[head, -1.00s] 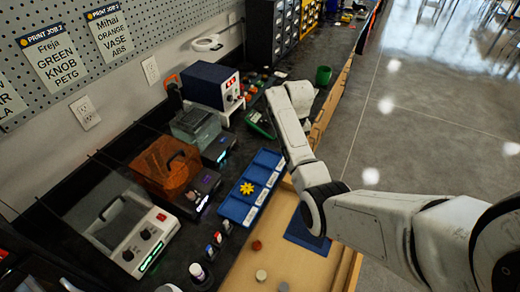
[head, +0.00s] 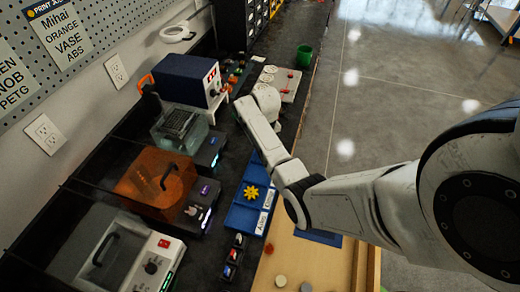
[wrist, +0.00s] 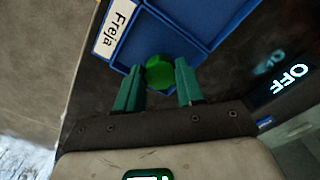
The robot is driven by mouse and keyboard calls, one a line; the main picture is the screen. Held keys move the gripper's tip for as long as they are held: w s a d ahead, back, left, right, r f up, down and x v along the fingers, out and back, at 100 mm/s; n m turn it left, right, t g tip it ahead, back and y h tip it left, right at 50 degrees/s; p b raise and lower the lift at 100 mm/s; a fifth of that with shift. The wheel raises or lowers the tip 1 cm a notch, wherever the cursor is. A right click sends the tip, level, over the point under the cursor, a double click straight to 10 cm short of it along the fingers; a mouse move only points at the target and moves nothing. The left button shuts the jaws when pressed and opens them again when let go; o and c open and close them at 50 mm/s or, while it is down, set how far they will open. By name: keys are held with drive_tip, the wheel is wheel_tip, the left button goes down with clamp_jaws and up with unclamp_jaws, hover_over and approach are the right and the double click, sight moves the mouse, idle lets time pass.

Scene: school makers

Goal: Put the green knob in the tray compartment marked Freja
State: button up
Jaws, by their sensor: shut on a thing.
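My gripper (wrist: 160,85) shows in the wrist view with its two green fingers shut on the green knob (wrist: 159,72), a round piece between the fingertips. The blue tray (wrist: 215,18) is beyond the fingertips, with the white label "Freja" (wrist: 118,27) on its edge at upper left. The compartment by that label looks empty, and the knob appears over its near edge; its height is unclear. In the head view the tray (head: 238,217) lies on the dark bench, partly behind my arm. My gripper and the knob are hidden there.
A yellow flower-shaped piece (head: 251,193) lies in another tray compartment. An orange-covered printer (head: 158,185) and a grey machine (head: 125,255) stand left of the tray. Small dark holders (head: 234,255) are near its front. A green cup (head: 304,55) stands far back.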

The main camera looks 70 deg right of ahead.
drive_tip(key=shift+s+f+b, duration=0.3)
drive_tip(key=shift+f+b, duration=0.1)
drive_tip(key=shift+f, duration=0.45)
drive_tip(key=shift+w, duration=0.1)
drive_tip(key=o, duration=1)
drive_tip(key=shift+r, duration=0.1)
